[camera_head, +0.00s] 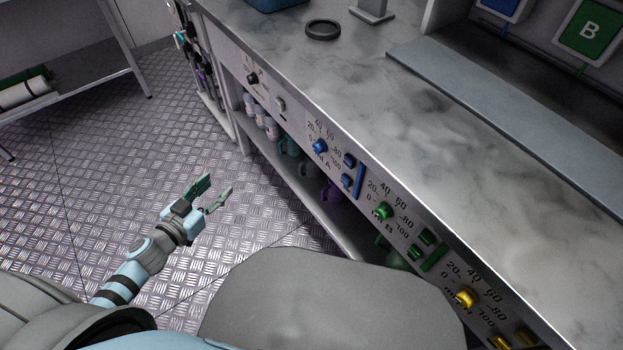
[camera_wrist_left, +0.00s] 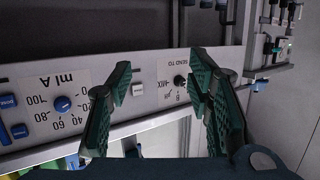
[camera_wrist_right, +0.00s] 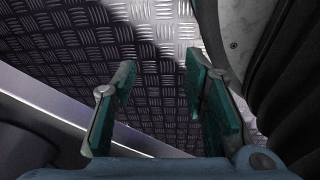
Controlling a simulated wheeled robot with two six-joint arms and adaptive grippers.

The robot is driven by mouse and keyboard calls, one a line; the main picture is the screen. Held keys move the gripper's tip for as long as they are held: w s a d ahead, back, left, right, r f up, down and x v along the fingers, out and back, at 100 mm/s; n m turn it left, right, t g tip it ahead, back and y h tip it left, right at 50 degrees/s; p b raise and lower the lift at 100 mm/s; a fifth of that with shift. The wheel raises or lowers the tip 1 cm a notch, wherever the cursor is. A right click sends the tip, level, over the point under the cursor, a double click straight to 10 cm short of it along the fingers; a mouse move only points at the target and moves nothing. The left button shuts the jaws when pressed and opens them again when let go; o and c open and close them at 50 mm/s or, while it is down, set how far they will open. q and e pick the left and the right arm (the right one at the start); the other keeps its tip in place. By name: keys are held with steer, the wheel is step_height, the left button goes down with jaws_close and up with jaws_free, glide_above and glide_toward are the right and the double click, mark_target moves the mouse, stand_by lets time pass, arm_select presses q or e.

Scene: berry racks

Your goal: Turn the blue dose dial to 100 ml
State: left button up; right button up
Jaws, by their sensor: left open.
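The blue dose dial (camera_head: 320,146) sits on the bench's front panel, with a scale from 0 to 100 labelled ml A around it. It also shows in the left wrist view (camera_wrist_left: 62,104), left of the fingers; its setting is too small to read surely. My left gripper (camera_head: 217,190) is open and empty, over the floor in front of the panel and well apart from the dial. In the left wrist view its fingers (camera_wrist_left: 160,82) straddle a gap in front of the panel. My right gripper (camera_wrist_right: 160,80) is open and empty above the metal floor, outside the head view.
Beside the blue dial are blue buttons (camera_head: 348,160). A green dial (camera_head: 383,211) and a yellow dial (camera_head: 465,298) follow to the right. A black SEND TO knob (camera_head: 252,78) is to the left. Mugs and bottles stand on the shelf below. The floor (camera_head: 90,190) in front is clear.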

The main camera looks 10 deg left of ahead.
arm_select(q)
steer(key=w+d+r+m+h+b, duration=0.1)
steer(key=d+r+m+h+b, duration=0.25)
steer(key=d+h, duration=0.2)
steer(key=m+g+h, duration=0.1)
steer(key=m+h, duration=0.1)
steer(key=h, duration=0.2)
glide_toward(315, 149)
steer(key=b+x, duration=0.1)
steer(key=x, duration=0.6)
steer(key=shift+w+d+f+b, duration=0.1)
steer(key=shift+w+d+b, duration=0.2)
steer(key=shift+b, duration=0.1)
steer(key=shift+w+d, duration=0.2)
steer(key=shift+w, duration=0.05)
arm_select(e)
steer(key=w+f+t, duration=0.1)
steer(key=w+f, duration=0.3)
steer(key=f, duration=0.3)
steer(key=shift+a+f, duration=0.2)
steer(key=shift+a, duration=0.15)
arm_select(q)
jaws_close()
